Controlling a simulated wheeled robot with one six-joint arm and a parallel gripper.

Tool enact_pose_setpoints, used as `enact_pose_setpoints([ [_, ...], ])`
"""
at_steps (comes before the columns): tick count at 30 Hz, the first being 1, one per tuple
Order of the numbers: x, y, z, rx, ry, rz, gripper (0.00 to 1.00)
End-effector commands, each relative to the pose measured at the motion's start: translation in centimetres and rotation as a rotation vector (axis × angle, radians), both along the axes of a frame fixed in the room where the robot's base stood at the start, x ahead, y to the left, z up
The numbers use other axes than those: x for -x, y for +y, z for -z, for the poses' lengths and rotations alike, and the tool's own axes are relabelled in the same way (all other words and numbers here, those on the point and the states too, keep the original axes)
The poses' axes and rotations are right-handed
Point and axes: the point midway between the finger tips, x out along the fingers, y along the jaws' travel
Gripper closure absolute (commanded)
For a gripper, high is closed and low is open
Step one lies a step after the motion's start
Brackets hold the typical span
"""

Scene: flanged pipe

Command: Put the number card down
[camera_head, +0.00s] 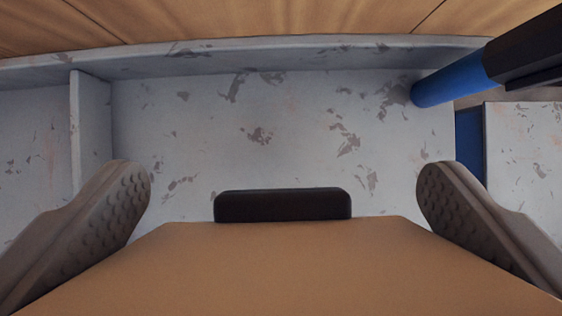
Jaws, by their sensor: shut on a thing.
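My gripper (283,185) shows as two grey-brown fingers with studded inner pads, one at each side of the lower picture. It is shut on a flat orange-brown board, which I take to be the number card (290,265). The board fills the lower middle between the fingers and runs out of the bottom edge. A dark rounded bar (283,206) stands at its far edge. No number shows on the visible face. The board hides what lies directly below it, and I cannot tell its height above the surface.
Beyond the card is a worn pale grey surface (200,120) with flaked paint, bare in the middle. An upright divider (90,130) stands at left and a raised ledge (250,55) at the back, with wood planks (250,20) behind. A blue cylinder (450,82) with a dark end reaches in at upper right.

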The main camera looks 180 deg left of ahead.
Motion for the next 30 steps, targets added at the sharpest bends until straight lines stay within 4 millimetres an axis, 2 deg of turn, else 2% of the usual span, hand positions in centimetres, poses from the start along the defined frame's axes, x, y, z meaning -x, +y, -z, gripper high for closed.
enact_pose_setpoints([
  [10, 0.1, 0.0, 3.7, 0.0, 0.002, 0.001, 0.32],
  [19, 0.1, 0.0, 5.3, 0.0, 0.001, 0.0, 0.32],
  [24, 0.1, 0.0, 7.2, 0.0, 0.003, 0.0, 0.32],
  [30, 0.1, 0.0, 8.5, 0.0, 0.001, 0.0, 0.32],
])
